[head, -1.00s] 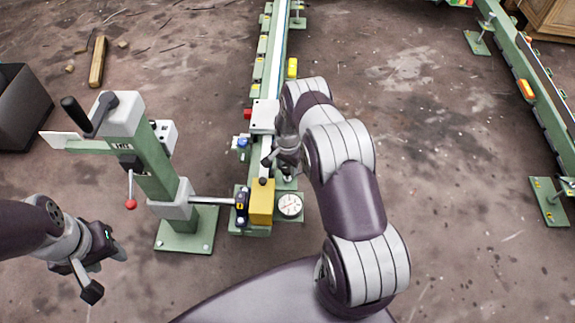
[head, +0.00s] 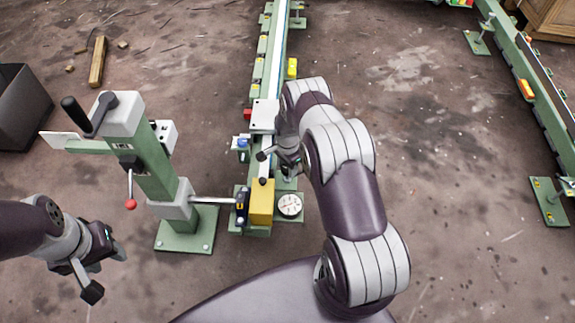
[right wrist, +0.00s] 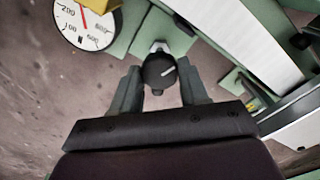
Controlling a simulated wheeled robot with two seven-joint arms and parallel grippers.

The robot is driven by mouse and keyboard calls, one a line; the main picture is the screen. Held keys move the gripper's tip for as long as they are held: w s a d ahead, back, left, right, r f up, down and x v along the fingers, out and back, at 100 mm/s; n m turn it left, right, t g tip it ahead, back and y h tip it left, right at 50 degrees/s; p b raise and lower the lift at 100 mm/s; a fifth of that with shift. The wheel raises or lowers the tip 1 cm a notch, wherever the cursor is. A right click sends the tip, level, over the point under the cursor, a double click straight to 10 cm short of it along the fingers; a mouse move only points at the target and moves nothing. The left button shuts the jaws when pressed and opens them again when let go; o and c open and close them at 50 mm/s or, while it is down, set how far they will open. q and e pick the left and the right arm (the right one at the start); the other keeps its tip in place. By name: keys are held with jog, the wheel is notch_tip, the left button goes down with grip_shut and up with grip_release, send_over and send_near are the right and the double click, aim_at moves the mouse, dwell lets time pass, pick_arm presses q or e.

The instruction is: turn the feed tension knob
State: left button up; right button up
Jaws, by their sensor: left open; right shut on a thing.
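In the head view, my right gripper (head: 289,169) is beside the green rail and covers the knob. A white round gauge (head: 290,204) with a red needle is just in front of it; the gauge also shows in the right wrist view (right wrist: 84,22), partly cut off. My left gripper (head: 106,270) is open and empty at the lower left.
A yellow block (head: 262,203) sits beside the gauge. A green post machine (head: 155,170) with a black crank and a red-tipped lever stands between my left gripper and the rail (head: 275,50). A dark bin (head: 22,105) is at the far left.

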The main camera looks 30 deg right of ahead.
jog(key=o, duration=1.1)
jog(key=shift+c, duration=0.2)
notch_tip(320, 180, up, 13)
jog(key=p, duration=0.5)
jog(key=shift+f+p, duration=0.15)
jog(key=shift+p, duration=0.2)
